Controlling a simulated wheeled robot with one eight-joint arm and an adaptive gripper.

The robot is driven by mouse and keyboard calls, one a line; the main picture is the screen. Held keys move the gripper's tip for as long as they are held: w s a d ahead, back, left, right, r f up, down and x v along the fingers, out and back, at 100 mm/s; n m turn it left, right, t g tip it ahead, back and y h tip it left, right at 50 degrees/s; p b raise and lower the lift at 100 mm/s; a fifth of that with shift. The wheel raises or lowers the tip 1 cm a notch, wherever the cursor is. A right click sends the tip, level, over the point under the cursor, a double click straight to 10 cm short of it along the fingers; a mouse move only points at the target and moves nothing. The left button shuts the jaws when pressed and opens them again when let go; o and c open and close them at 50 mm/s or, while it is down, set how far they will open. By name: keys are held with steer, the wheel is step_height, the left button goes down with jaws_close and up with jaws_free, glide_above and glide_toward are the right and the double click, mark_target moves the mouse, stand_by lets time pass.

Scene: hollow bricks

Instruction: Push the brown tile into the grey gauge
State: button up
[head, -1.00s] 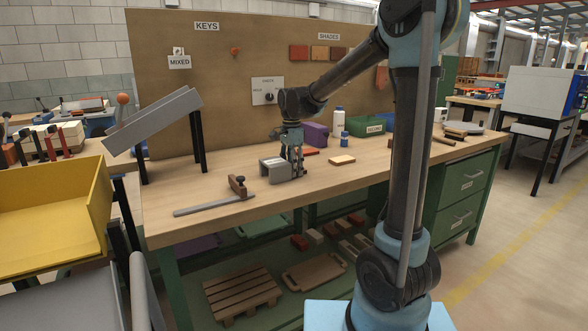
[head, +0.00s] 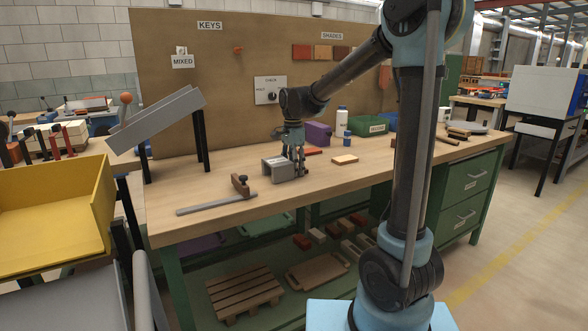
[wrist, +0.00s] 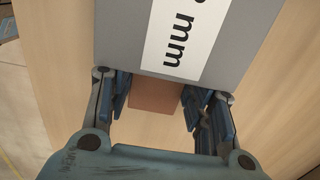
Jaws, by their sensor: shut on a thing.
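The grey gauge (head: 273,170) is a block-like channel on the workbench, left of my gripper. In the wrist view the gauge (wrist: 120,40) fills the top and carries a white label with "mm". The brown tile (wrist: 155,96) lies between my fingers, its far edge at or under the gauge's near edge; how far it is inside cannot be told. My gripper (wrist: 158,102) is shut on the tile, with a finger at each side. In the head view my gripper (head: 296,172) points down at the gauge's right end, and the tile cannot be made out there.
A clamp with a grey bar (head: 215,204) lies left of the gauge. A pale block (head: 344,160) and a red piece (head: 312,151) lie right and behind. A purple box (head: 317,134) and green box (head: 369,126) stand at the back. The bench front is clear.

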steer(key=shift+s+a+f, duration=0.15)
steer(key=shift+s+f, duration=0.1)
stand_by(0.5)
steer(key=o, duration=1.1)
